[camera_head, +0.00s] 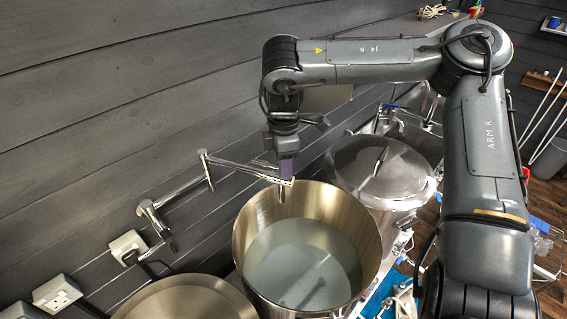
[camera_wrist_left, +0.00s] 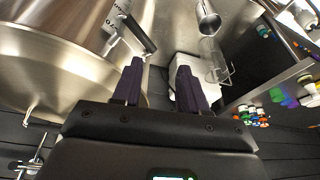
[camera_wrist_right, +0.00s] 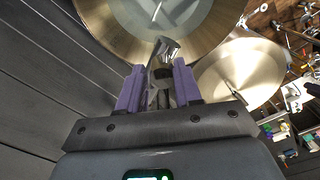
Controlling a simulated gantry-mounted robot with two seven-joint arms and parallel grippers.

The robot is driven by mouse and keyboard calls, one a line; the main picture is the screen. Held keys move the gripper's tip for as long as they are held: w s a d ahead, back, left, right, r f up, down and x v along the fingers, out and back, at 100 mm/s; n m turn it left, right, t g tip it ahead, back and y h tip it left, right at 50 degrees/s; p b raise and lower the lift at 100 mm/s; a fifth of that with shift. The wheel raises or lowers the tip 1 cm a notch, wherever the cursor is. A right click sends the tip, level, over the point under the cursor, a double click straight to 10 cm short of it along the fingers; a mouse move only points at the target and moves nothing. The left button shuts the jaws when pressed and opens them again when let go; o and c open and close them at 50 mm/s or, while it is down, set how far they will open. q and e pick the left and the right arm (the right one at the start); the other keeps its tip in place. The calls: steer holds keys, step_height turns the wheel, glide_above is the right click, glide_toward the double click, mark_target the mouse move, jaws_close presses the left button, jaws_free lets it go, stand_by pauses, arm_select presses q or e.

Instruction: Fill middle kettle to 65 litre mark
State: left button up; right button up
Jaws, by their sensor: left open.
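The middle kettle (camera_head: 374,250) is an open steel pot at the lower centre of the head view. Pale, clear liquid (camera_head: 303,262) stands in it, well below the rim; I cannot read any litre mark. A jointed chrome wall tap (camera_head: 232,166) reaches over its back rim, with its spout (camera_head: 281,193) pointing down inside the rim. My right gripper (camera_head: 287,168) is at the spout end; in the right wrist view its purple fingers close on the chrome spout (camera_wrist_right: 163,60). My left gripper (camera_wrist_left: 158,85) is open and empty beside a large steel vessel (camera_wrist_left: 50,75).
A lidded kettle (camera_head: 380,165) stands to the right and another round steel top (camera_head: 185,302) at lower left. Wall sockets (camera_head: 58,293) are at far left. In the left wrist view, a shelf with small coloured items (camera_wrist_left: 255,116) is at right.

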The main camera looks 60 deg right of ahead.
steer(key=c, duration=0.5)
steer(key=shift+f+m+b, duration=0.15)
steer(key=shift+m+b, duration=0.3)
steer(key=shift+m, duration=0.05)
steer(key=m+b, duration=0.4)
steer(key=m, duration=0.2)
jaws_close()
steer(key=shift+m+b, duration=0.45)
steer(key=shift+m, duration=0.95)
steer(key=shift+s, duration=0.1)
steer(key=shift+m+b, duration=0.35)
steer(key=shift+m, duration=0.65)
